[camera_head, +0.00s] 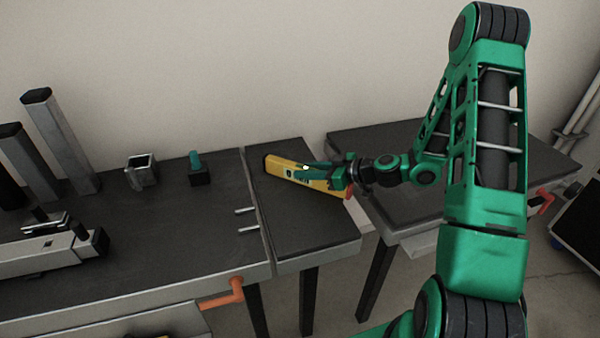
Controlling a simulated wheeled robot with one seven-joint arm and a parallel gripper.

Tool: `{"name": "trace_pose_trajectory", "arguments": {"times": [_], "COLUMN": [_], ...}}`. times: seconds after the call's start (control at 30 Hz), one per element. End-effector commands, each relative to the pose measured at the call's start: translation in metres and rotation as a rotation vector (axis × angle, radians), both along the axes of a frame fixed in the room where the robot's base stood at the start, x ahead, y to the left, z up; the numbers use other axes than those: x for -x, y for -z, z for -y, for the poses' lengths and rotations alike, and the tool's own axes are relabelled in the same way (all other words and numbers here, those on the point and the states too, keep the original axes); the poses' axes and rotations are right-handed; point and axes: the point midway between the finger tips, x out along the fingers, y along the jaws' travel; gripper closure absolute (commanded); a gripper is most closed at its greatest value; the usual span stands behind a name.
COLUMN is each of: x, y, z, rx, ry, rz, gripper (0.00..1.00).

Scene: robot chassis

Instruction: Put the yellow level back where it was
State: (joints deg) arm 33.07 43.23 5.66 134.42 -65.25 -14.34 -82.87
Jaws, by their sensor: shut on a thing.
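The yellow level (279,168) is a long flat bar in the middle of the head view. It lies over the dark top of the narrow table section (312,230), slanting from upper left to lower right. My gripper (312,171) reaches in from the right and is shut on the level. Its green fingers cover part of the level's middle. I cannot tell whether the level touches the tabletop or is held just above it.
A workbench (160,245) at left bears a grey vise-like tool (45,255), upright bars (60,140), a square metal cup (142,170) and a small teal-handled thing (197,165). Another dark table (375,145) stands at right, beyond a gap. Orange clamp handles (232,292) stick out in front.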

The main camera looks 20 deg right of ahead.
Motion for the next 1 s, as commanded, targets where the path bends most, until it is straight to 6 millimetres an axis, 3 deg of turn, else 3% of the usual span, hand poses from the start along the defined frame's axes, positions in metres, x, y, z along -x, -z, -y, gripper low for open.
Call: {"name": "trace_pose_trajectory", "arguments": {"times": [0.27, 0.3, 0.37, 0.73, 1.0], "x": [0.000, 0.000, 0.000, 0.001, 0.028], "y": [0.001, 0.001, 0.001, -0.002, -0.016], "z": [0.001, 0.002, 0.002, 0.002, 0.031], "rx": [-0.001, 0.000, 0.001, 0.000, 0.001], "ry": [0.002, 0.002, 0.002, 0.002, 0.006], "rz": [0.002, 0.000, 0.001, 0.000, 0.001], "gripper": [1.00, 0.70, 0.58, 0.58, 0.58]}}
